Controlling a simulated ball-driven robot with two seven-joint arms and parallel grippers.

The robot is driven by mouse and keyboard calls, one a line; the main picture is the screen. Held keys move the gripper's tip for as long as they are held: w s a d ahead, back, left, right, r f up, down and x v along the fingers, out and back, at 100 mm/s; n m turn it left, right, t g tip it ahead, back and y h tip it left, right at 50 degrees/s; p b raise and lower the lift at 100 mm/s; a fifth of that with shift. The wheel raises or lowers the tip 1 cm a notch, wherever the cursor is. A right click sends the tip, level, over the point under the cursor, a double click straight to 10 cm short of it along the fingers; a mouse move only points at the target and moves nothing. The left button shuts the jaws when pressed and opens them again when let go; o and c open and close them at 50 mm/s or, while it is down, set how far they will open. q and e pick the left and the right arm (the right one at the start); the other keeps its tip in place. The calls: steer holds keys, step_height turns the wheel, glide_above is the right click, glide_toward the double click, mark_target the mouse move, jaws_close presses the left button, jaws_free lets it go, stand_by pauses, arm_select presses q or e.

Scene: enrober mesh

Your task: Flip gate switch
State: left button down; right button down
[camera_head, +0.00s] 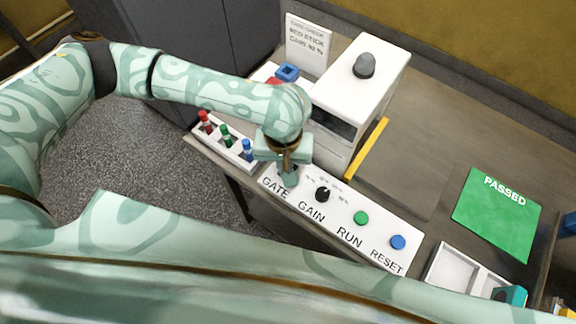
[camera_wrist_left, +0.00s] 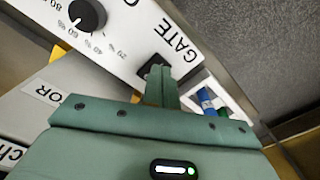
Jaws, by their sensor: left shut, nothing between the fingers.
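The white control panel (camera_head: 330,224) carries the labels GATE, GAIN, RUN and RESET. My left gripper (camera_head: 288,179) is shut and empty, at the GATE end of the panel. In the head view it covers the gate switch. In the left wrist view the dark gate switch (camera_wrist_left: 149,71) shows partly beside the GATE label, and my left gripper's fingertips (camera_wrist_left: 160,72) lie over or against it. Its lever is hidden, so I cannot tell its position or whether the fingers touch it. My right gripper is not in view.
A black gain knob (camera_head: 322,194), green button (camera_head: 361,218) and blue button (camera_head: 398,242) sit along the panel. A white rack (camera_head: 220,145) with red, green and blue sticks stands at left. A white machine (camera_head: 362,90) stands behind. A green PASSED mat (camera_head: 497,216) lies at right.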

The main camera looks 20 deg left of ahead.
arm_select(q)
steer(key=shift+f, duration=0.8)
steer(key=shift+r+p, duration=0.8)
steer(key=shift+p, duration=0.25)
step_height(320, 180, up, 6)
steer(key=p, duration=0.9)
steer(key=shift+f, duration=0.2)
steer(key=shift+f, duration=0.1)
